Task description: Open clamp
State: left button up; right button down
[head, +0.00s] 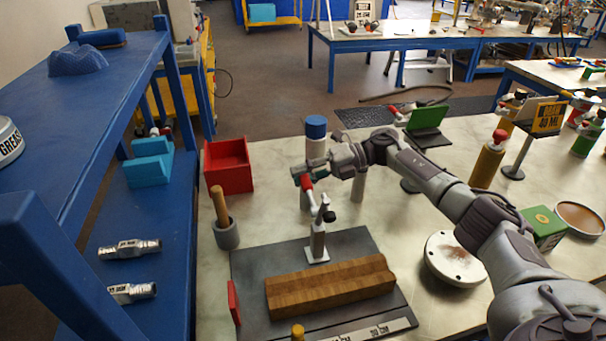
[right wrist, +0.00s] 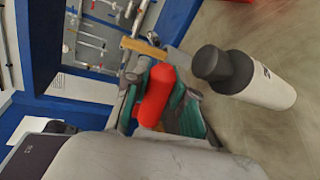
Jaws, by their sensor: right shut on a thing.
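The clamp (head: 318,243) is a metal toggle clamp on a dark grey plate, behind a brown wooden block (head: 330,285). Its red handle (head: 308,188) points up, and a black-tipped arm shows at the clamp's upper right. My right gripper (head: 306,175) is shut on the red handle near its top. In the right wrist view the red handle (right wrist: 154,95) lies between the green-grey fingers. Part of the handle is hidden by the fingers. My left gripper is not in view.
A blue-capped bottle (head: 316,140) stands close behind my right gripper. A red bin (head: 229,165) and a mortar with pestle (head: 226,232) stand to the left. A white round dish (head: 455,262) lies under my right arm. The blue shelf (head: 90,85) borders the left side.

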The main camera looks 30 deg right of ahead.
jog(key=shift+f, duration=0.15)
jog(key=c, duration=0.9)
grip_release()
jog(key=shift+c, duration=0.2)
jog(key=shift+d, duration=0.1)
jog(key=v, duration=1.2)
